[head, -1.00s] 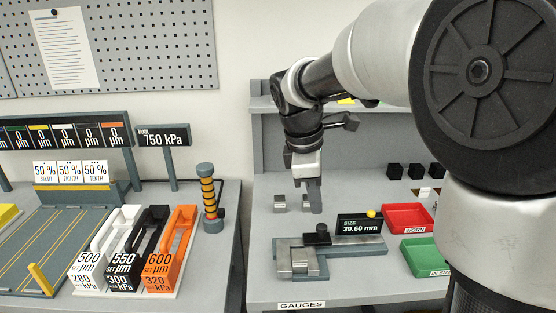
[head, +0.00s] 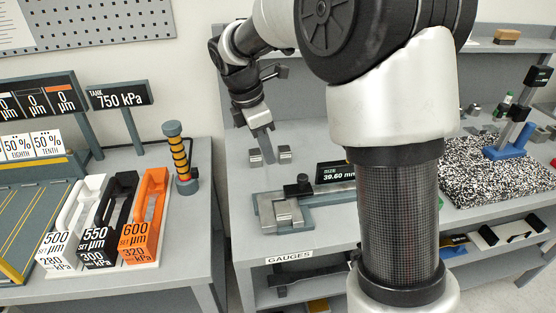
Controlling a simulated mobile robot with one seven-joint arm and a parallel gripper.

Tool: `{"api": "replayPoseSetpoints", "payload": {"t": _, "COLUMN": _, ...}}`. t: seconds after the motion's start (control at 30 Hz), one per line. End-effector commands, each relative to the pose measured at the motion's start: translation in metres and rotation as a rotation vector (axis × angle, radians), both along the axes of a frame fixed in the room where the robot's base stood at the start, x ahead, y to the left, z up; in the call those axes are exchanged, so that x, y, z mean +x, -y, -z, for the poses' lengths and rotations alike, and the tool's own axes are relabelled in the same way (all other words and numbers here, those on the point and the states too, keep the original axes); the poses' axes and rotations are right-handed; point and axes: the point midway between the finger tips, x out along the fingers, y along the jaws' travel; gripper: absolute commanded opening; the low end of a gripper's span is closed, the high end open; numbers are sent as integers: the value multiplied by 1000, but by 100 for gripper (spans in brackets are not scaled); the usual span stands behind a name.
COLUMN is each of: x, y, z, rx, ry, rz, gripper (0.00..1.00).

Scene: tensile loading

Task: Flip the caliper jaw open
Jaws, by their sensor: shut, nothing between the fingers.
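The caliper (head: 322,191) lies on the grey bench, with a flat pale metal jaw block (head: 284,213) at its left end and a black knob (head: 303,186) on top. Its black display (head: 334,172) reads 39.60 mm, and my arm's column covers its right end. My gripper (head: 268,158) points down behind and to the left of the knob, apart from the caliper. Its fingers are together and hold nothing. From this side I cannot tell how far the jaw stands open.
Two small grey blocks (head: 284,153) stand by my gripper. An orange 600 µm block (head: 145,220) and others stand on the left table (head: 190,250). A speckled mat (head: 490,180) with a blue-based stand (head: 506,148) lies right. The bench front near the GAUGES label (head: 289,257) is clear.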

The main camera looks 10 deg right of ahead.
Motion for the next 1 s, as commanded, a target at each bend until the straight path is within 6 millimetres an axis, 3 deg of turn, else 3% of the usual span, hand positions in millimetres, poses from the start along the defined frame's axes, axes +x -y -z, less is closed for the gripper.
{"api": "replayPoseSetpoints", "payload": {"t": 0.43, "x": 2, "y": 22, "z": 91, "rx": -1, "ry": -5, "rz": 1, "gripper": 0}}
{"api": "replayPoseSetpoints", "payload": {"t": 0.5, "x": 5, "y": 37, "z": 86, "rx": 0, "ry": 0, "rz": 6, "gripper": 0}}
{"api": "replayPoseSetpoints", "payload": {"t": 0.7, "x": 8, "y": 56, "z": 87, "rx": 0, "ry": 0, "rz": 2, "gripper": 0}}
{"api": "replayPoseSetpoints", "payload": {"t": 1.0, "x": 9, "y": 61, "z": 87, "rx": 0, "ry": -1, "rz": 1, "gripper": 0}}
